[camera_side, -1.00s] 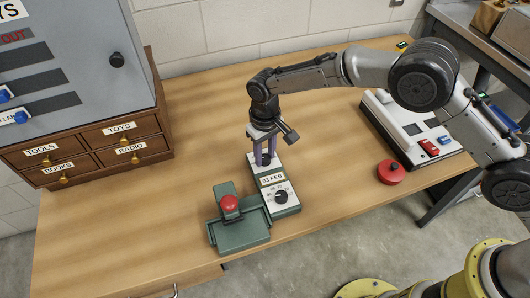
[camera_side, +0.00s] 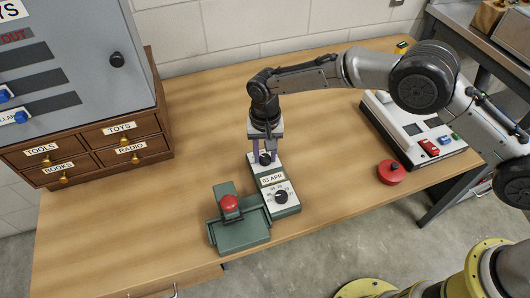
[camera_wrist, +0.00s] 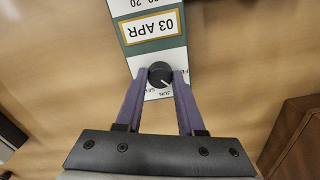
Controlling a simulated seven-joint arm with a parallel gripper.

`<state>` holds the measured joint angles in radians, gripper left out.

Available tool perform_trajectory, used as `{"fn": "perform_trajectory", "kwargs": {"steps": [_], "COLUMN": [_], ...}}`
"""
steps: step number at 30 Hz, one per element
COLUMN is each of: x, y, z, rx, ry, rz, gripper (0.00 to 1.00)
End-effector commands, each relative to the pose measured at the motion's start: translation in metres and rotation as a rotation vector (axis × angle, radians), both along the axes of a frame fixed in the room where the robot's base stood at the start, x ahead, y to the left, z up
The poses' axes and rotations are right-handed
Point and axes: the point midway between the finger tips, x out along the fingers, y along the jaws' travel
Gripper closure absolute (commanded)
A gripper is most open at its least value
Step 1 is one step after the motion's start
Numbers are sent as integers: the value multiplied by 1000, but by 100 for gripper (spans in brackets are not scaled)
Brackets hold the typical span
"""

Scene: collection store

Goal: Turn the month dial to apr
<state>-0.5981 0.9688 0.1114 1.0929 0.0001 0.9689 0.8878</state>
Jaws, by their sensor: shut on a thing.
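The date stamp unit (camera_side: 286,212) is a green base with a white top, standing on the wooden table. Its window reads "03 APR" in the side view, and the window (camera_wrist: 150,28) reads the same in the wrist view. The month dial (camera_wrist: 160,74) is a black knob at the unit's far end, with month letters around it. My gripper (camera_side: 265,158) is over that end, and in the wrist view my gripper (camera_wrist: 161,76) has its two purple fingers shut on the month dial. A second black dial (camera_side: 281,197) is at the near end.
A green press with a red knob (camera_side: 229,202) stands left of the unit. A round red object (camera_side: 391,172) and a white panel device (camera_side: 424,127) are to the right. A wooden drawer cabinet (camera_side: 92,150) stands at the left. Table between is clear.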

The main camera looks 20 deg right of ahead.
Motion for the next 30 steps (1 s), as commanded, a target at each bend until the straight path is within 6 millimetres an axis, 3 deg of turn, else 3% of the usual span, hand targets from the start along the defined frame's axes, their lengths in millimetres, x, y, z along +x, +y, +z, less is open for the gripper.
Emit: {"fn": "perform_trajectory", "kwargs": {"steps": [14,15,19,30], "x": [1,1,1,1], "y": [0,0,0,0], "z": [2,2,2,4], "rx": [1,1,1,1], "ry": [-3,-3,-2,-1], "rz": [-17,-16,-16,-16], "gripper": [100,59,35,33]}}
